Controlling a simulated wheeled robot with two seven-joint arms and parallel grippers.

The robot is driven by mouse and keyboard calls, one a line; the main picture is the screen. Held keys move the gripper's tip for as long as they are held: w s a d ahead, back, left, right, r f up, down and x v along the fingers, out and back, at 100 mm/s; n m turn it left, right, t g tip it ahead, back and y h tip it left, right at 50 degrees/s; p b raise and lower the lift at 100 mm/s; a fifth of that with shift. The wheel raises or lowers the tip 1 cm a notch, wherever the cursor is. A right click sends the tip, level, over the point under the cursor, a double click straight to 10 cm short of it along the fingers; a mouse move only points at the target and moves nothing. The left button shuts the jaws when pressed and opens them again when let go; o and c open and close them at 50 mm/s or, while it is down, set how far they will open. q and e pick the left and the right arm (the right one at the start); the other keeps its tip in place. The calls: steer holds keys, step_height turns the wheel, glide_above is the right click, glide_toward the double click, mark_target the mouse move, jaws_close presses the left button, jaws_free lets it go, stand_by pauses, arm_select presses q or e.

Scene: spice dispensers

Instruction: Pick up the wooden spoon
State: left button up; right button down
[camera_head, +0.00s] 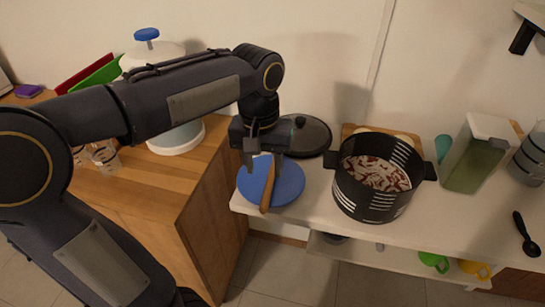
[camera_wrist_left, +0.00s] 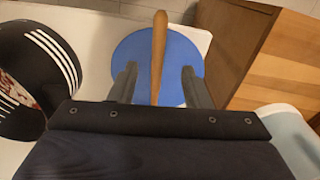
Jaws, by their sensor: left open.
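The wooden spoon (camera_head: 268,187) lies across a round blue plate (camera_head: 286,182) near the left end of the white counter. Its handle reaches past the plate's front edge. My left gripper (camera_head: 264,166) is open just above the plate. In the left wrist view the spoon (camera_wrist_left: 159,50) runs between the two open fingers (camera_wrist_left: 157,84), apart from both, with the blue plate (camera_wrist_left: 135,52) beneath. The end of the spoon nearest the wrist is hidden by the gripper body. My right gripper is not in view.
A black pot (camera_head: 372,190) with red and white contents stands right of the plate. A dark lid (camera_head: 308,136) lies behind it. A green container (camera_head: 478,155) and a black spoon (camera_head: 526,235) are farther right. A wooden cabinet (camera_head: 160,190) is at left.

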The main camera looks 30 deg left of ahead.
mark_target(269, 186)
arm_select(q)
steer(key=shift+w+f, duration=0.2)
steer(key=shift+w, duration=0.45)
steer(key=shift+w+f, duration=0.1)
steer(key=shift+f, duration=0.15)
step_height(269, 186, down, 7)
steer(key=shift+w+b, duration=0.15)
steer(key=shift+b, duration=0.55)
steer(key=shift+c, duration=0.2)
jaws_close()
